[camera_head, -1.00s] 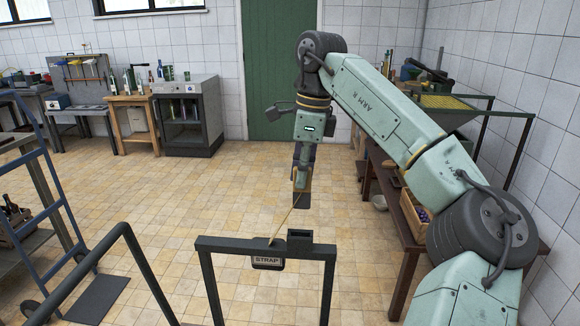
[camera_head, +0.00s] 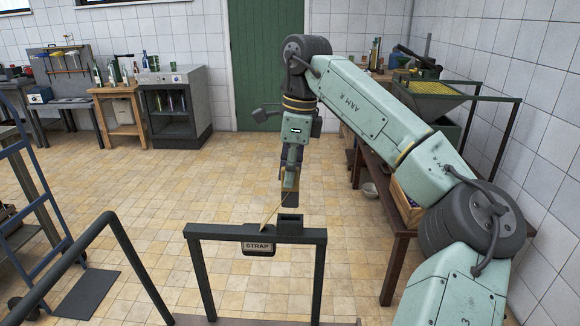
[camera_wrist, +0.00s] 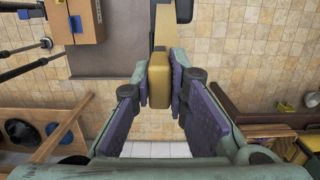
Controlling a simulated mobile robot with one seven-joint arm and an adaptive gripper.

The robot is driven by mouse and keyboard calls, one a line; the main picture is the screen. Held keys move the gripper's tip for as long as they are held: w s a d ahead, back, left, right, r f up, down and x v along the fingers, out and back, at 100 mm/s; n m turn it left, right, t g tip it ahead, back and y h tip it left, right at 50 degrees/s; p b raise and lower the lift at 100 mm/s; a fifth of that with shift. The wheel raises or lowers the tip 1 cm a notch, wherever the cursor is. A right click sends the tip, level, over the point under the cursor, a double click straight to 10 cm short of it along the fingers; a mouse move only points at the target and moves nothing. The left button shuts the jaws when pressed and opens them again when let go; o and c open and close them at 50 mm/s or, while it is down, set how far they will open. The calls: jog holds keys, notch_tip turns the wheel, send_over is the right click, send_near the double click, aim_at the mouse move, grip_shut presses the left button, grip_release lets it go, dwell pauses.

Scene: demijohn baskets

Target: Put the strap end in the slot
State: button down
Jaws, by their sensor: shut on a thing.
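My gripper (camera_head: 290,188) hangs pointing down above the dark frame (camera_head: 205,232), just above the small box with the slot (camera_head: 290,224) on the frame's top bar. In the wrist view my gripper (camera_wrist: 160,88) is shut on the tan strap end (camera_wrist: 159,78), held between its purple pads. The thin yellowish strap (camera_head: 270,213) slants from the bar, near the sign reading STRAP (camera_head: 258,247), up to my gripper. The strap end is above the slot box, outside it. The head view does not show its exact alignment with the opening.
A dark bent rail (camera_head: 125,245) and a blue hand truck (camera_head: 35,190) stand at the left. A long bench (camera_head: 400,235) runs along the right wall. A wooden table (camera_head: 120,105) and a grey cabinet (camera_head: 175,105) stand at the back. The middle floor is clear.

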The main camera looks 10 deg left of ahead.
aim_at(290, 197)
jog(key=shift+f+b, duration=1.05)
jog(key=shift+f, duration=1.55)
jog(key=shift+f, duration=0.6)
jog(key=c, duration=1.5)
grip_release()
jog(key=shift+r, duration=0.15)
jog(key=r, duration=0.4)
jog(key=d+r, duration=0.1)
jog(key=r, duration=0.6)
jog(key=shift+w+d+r, duration=0.15)
jog(key=shift+d+r, duration=0.05)
jog(key=shift+r, duration=0.15)
jog(key=shift+f, duration=0.1)
